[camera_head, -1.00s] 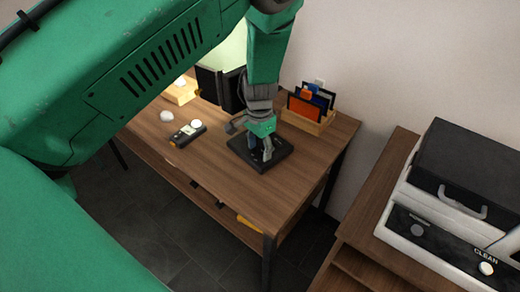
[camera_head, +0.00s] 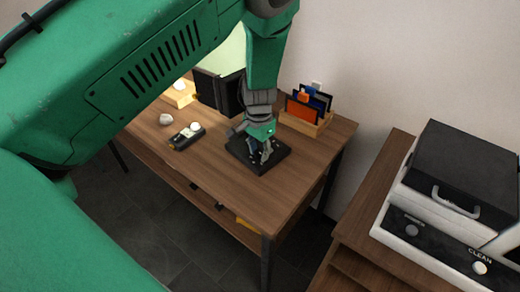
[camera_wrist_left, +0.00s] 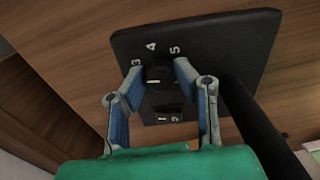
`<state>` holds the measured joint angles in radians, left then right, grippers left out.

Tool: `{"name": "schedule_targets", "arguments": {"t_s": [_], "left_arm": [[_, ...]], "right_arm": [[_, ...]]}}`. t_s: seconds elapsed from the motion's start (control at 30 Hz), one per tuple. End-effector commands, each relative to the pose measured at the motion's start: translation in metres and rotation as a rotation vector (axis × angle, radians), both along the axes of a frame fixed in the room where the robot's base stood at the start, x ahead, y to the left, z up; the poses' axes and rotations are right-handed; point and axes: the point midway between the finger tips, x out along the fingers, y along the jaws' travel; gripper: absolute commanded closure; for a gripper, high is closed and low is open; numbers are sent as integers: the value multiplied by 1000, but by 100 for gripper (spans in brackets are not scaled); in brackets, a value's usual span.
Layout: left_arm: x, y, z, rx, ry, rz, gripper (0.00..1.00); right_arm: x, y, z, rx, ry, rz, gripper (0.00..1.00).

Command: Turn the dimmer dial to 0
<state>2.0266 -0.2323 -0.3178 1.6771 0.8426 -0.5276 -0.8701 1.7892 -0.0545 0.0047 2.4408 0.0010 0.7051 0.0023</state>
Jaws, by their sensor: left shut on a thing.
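The dimmer dial (camera_wrist_left: 158,78) is a small black round knob with a pale line pointing left in the left wrist view. It sits on a black square base (camera_wrist_left: 245,45) with pale numerals 3, 4 and 5 around its far side. More small marks are on the near side. The base (camera_head: 279,158) lies on the wooden table in the head view, where my gripper hides the dial. My left gripper (camera_wrist_left: 158,75) is pointed down over the base, its fingers with blue inner faces closed on the left and right sides of the dial. My right gripper is not in view.
A lamp's black post stands just behind the gripper. A wooden organiser (camera_head: 318,128) with coloured cards stands at the back right of the table (camera_head: 225,178). The front of the table is clear.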

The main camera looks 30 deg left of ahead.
Motion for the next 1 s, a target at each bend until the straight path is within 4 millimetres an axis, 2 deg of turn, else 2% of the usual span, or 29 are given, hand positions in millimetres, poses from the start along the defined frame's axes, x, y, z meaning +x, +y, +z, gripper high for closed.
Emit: {"name": "schedule_targets", "arguments": {"t_s": [0.4, 1.0], "left_arm": [[-1, -1, 1, -2, 1, 357, 100], [-1, -2, -1, -2, 3, 927, 100]], "right_arm": [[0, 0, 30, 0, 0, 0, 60], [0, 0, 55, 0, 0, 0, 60]]}}
